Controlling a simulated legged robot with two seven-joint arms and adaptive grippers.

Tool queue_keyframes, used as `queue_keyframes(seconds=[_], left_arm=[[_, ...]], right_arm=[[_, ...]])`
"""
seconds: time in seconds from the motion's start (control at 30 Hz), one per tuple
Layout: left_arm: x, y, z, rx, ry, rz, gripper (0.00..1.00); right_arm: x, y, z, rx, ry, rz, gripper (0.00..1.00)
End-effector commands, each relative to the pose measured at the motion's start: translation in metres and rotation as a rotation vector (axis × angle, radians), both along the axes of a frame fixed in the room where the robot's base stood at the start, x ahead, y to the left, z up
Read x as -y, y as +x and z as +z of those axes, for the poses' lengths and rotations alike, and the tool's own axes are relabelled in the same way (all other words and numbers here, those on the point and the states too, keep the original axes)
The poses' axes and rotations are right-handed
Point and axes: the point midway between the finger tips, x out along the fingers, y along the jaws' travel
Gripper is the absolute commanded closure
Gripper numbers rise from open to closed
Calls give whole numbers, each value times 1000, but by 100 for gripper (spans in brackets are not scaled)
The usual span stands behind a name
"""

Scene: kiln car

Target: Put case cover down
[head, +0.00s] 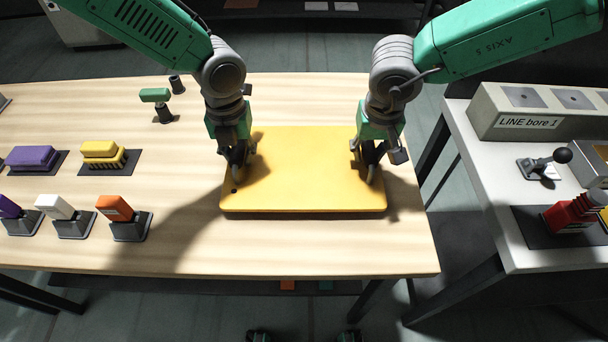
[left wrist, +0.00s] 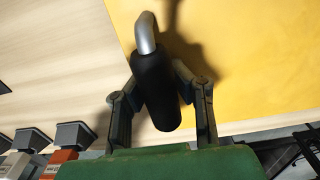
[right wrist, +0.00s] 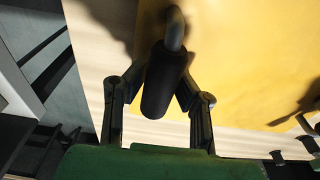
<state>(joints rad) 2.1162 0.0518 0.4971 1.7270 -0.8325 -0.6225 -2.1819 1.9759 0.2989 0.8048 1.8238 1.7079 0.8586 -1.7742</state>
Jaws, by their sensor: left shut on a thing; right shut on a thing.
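The case cover (head: 303,165) is a flat yellow panel over the right part of the wooden table, lying level. Whether it rests on the wood or hangs just above it, I cannot tell. My left gripper (head: 238,160) is shut on the black handle (left wrist: 155,90) at the cover's left side. My right gripper (head: 372,160) is shut on the other black handle (right wrist: 163,82) at its right side. Each handle has a metal bend in the wrist views. In the head view the grippers partly hide the handles.
The wooden table (head: 330,250) is bare in front of the cover. Several coloured blocks stand in dark holders at the left, including an orange one (head: 115,208). A separate light bench (head: 480,170) at the right holds a lever and boxes.

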Motion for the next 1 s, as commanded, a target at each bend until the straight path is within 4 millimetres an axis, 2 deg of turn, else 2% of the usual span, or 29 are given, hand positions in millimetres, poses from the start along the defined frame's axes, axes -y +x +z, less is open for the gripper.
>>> queue_keyframes(seconds=[0.5,0.53,0.6,0.87,1.0], left_arm=[[1,1,-27,2,1,0,100],[1,0,-28,0,2,0,80],[1,0,-26,0,2,0,63],[1,1,-26,-1,1,0,63],[1,1,-19,1,0,1,63]], right_arm=[[1,1,-27,3,2,0,100],[1,0,-28,0,1,0,75],[1,0,-26,0,1,0,57],[1,1,-26,-1,1,0,57],[1,1,-27,-1,1,0,57]])
